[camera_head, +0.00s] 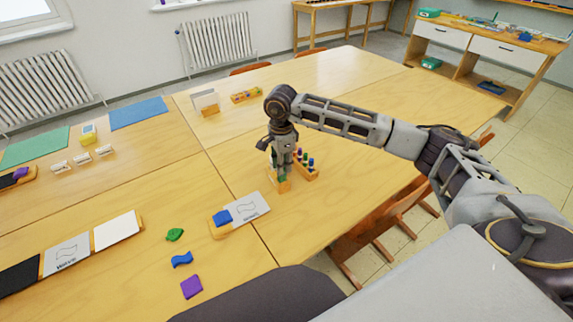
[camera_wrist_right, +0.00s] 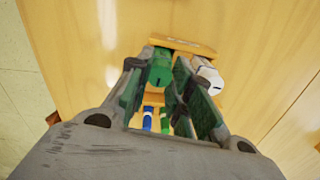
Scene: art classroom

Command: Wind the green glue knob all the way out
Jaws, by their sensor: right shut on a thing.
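The green glue knob (camera_wrist_right: 160,68) is between the fingers of my right gripper (camera_wrist_right: 163,85) in the right wrist view. The gripper is shut on it from above, and the fingers hide its sides. A white piece with a dark slot (camera_wrist_right: 209,77) stands beside it in the wrist view. In the head view my right gripper (camera_head: 282,160) points down at a small wooden holder (camera_head: 281,187), with a little green showing below the fingertips. How far the knob is wound cannot be told. My left gripper is not in view.
A wooden rack with several coloured knobs (camera_head: 307,167) stands close to the right of the gripper. A card with a blue block (camera_head: 222,217) lies at the front left. Loose green (camera_head: 175,234), blue (camera_head: 182,259) and purple (camera_head: 192,287) pieces lie nearer.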

